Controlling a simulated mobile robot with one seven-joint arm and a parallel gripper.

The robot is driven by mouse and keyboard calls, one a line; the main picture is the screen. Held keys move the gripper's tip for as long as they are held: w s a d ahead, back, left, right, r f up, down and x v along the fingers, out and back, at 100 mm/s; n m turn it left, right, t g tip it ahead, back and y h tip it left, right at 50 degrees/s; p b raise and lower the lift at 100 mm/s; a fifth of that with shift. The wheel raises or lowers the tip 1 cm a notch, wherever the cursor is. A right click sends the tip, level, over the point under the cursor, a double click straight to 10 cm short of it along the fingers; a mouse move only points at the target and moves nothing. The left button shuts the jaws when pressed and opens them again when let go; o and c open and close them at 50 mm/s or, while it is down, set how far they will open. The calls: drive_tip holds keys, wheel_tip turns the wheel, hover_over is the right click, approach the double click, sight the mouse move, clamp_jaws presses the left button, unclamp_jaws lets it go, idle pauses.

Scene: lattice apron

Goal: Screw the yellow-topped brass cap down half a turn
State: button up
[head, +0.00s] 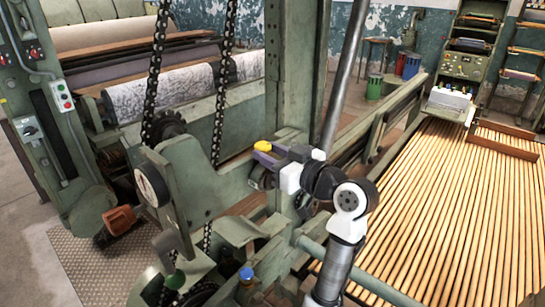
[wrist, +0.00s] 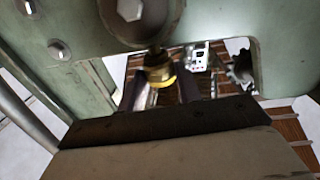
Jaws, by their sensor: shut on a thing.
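In the head view, the yellow top of the brass cap (head: 262,146) shows at the end of my gripper (head: 266,156), beside the green machine frame. In the wrist view, the brass body of the cap (wrist: 160,74) sits between the two dark fingers of my gripper (wrist: 163,88), below a large bolt head. My gripper is shut on the cap. The cap's thread and seat are hidden, so I cannot tell how far down it sits.
A blue-topped fitting (head: 246,273) and a green knob (head: 175,281) are lower on the machine. Chains (head: 222,85) hang to the left. A green upright (head: 292,70) stands close behind my gripper. The slatted apron (head: 460,215) spreads out at right.

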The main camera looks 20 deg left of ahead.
drive_tip(key=shift+s+m+t+h, duration=0.1)
drive_tip(key=shift+m+t+h, duration=0.2)
drive_tip(key=shift+m+t, duration=0.15)
drive_tip(key=o, duration=1)
drive_tip(key=b+v, duration=0.3)
drive_tip(key=v, duration=1)
drive_tip(key=shift+s+d, duration=0.2)
drive_tip(key=shift+d, duration=0.15)
drive_tip(key=shift+f, duration=0.1)
